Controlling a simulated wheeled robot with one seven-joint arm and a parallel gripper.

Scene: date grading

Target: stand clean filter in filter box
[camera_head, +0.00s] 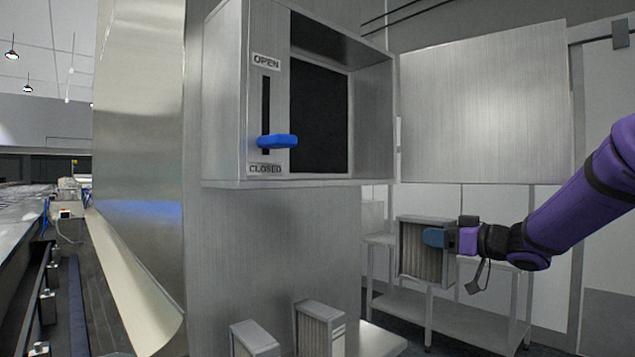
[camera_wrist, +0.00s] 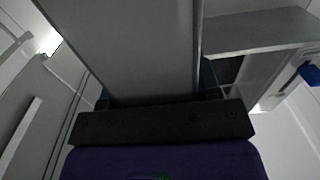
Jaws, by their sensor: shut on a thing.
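My gripper (camera_head: 436,238) is shut on a framed filter (camera_head: 415,262) with pale vertical pleats, held upright in the air right of and below the filter box. In the wrist view the filter's flat grey side (camera_wrist: 130,45) fills the middle between my fingers. The steel filter box (camera_head: 225,120) is mounted high at the centre of the head view. Its front is open and its inside is dark; I see no filter in it. A blue lever (camera_head: 277,141) sits low in its slot, near the CLOSED label; a blue part also shows in the wrist view (camera_wrist: 311,74).
A flat steel panel (camera_head: 485,100), seemingly the box's door, stands open right of the box. Two more filters (camera_head: 255,339) (camera_head: 320,326) stand below the box. A steel rack (camera_head: 475,325) is behind the held filter. A conveyor runs along the far left.

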